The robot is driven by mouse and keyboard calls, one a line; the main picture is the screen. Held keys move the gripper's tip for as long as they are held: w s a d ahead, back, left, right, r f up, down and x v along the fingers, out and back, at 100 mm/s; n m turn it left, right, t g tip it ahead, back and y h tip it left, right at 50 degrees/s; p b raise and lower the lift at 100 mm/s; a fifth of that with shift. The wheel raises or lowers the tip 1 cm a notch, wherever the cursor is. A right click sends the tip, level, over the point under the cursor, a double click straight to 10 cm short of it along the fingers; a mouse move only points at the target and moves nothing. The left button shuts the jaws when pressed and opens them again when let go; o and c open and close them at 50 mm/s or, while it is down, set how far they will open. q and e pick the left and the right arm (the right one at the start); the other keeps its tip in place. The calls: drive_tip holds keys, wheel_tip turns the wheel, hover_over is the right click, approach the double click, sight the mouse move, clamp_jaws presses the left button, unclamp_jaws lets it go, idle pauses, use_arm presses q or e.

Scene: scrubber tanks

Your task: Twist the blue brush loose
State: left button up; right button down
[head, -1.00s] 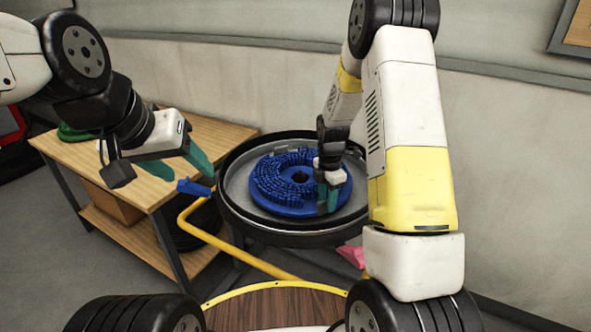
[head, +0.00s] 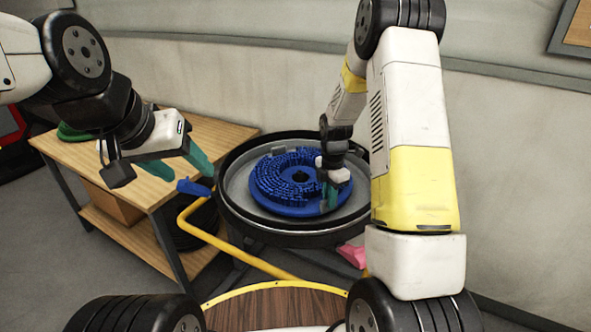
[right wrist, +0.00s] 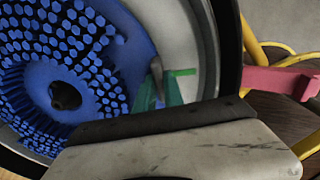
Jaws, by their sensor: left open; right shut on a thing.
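The blue brush (head: 268,193), a round disc with bristles and a dark centre hole, lies bristles up inside the round tank (head: 232,197). It also shows in the right wrist view (right wrist: 40,75). My right gripper (head: 328,200) reaches down at the brush's right edge. In the right wrist view its green fingers (right wrist: 168,92) are shut around a grey lug (right wrist: 154,80) at the brush's rim. The hold is partly hidden by the gripper body. My left gripper (head: 180,165) is open and empty, above the wooden bench and left of the tank.
A wooden bench (head: 215,133) stands left, with a cardboard box (head: 110,200) and dark coiled hose on its lower shelf. A yellow tube frame (head: 215,240) and blue handle (head: 193,187) are beside the tank. A pink part (head: 352,255) sits at its lower right. The wall is behind.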

sight(344, 197)
drive_tip(key=shift+w+d+n, duration=0.4)
drive_tip(key=shift+d+n, duration=0.2)
drive_tip(key=shift+d, duration=0.2)
drive_tip(key=shift+w+d+n, duration=0.3)
drive_tip(key=shift+d+n, duration=0.05)
drive_tip(key=shift+d, duration=0.15)
drive_tip(key=shift+w+d+n, duration=0.3)
drive_tip(key=shift+d+n, duration=0.05)
drive_tip(key=shift+d, duration=0.15)
drive_tip(key=shift+w+d, duration=0.15)
drive_tip(key=shift+d, duration=0.05)
drive_tip(key=shift+w+d+n, duration=0.1)
drive_tip(key=shift+n, duration=0.2)
drive_tip(key=shift+w+d+n, duration=0.8)
drive_tip(key=shift+w+d, duration=0.1)
drive_tip(key=shift+d, duration=0.05)
drive_tip(key=shift+d, duration=0.1)
